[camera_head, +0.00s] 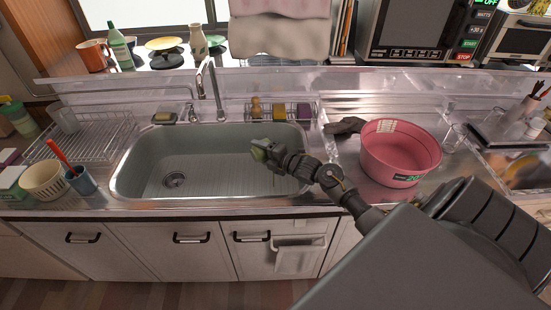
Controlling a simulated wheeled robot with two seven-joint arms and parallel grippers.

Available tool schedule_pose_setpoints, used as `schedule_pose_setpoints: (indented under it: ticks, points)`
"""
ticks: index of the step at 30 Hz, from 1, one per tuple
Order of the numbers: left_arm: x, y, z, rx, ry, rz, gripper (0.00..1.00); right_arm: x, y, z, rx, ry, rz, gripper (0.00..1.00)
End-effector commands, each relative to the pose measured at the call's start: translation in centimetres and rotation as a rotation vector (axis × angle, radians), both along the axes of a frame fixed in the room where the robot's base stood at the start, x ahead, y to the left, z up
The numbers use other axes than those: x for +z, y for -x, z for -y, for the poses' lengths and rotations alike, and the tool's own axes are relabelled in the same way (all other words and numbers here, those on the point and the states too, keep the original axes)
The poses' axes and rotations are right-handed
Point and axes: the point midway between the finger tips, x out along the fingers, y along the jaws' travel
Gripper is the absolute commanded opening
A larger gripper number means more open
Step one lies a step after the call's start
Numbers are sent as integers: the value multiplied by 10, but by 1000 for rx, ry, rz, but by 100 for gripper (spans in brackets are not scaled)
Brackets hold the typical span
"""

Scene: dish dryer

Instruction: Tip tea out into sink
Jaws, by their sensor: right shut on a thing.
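My right gripper (268,154) reaches in from the right and is over the right part of the steel sink (145,165). It is shut on a small green cup (259,149), which is partly hidden by the gripper. The cup looks tilted, but its opening and any tea are too small to make out. The sink basin looks empty, with a round drain (175,180) at its left. My left gripper is not in view.
A faucet (212,90) stands behind the sink's middle. A pink tub (400,153) stands on the counter at the right. A wire dish rack (92,140), a cream bowl (43,180) and a blue cup (81,181) are at the left.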

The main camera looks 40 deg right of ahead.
Motion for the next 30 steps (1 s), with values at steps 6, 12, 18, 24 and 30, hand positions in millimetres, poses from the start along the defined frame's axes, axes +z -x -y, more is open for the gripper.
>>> schedule_pose_setpoints:
  ticks: [6, 12, 18, 24, 30]
  points:
    - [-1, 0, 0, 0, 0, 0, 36, 1, -1, -1, 2, -24, 3, 34]
    - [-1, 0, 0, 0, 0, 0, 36, 2, -2, 0, 4, -45, 7, 34]
    - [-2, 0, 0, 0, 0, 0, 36, 4, -2, -1, 5, -67, 10, 34]
    - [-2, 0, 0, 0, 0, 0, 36, 4, -3, -1, 6, -89, 12, 34]
    - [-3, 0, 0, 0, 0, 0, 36, 5, -3, -1, 7, -111, 15, 34]
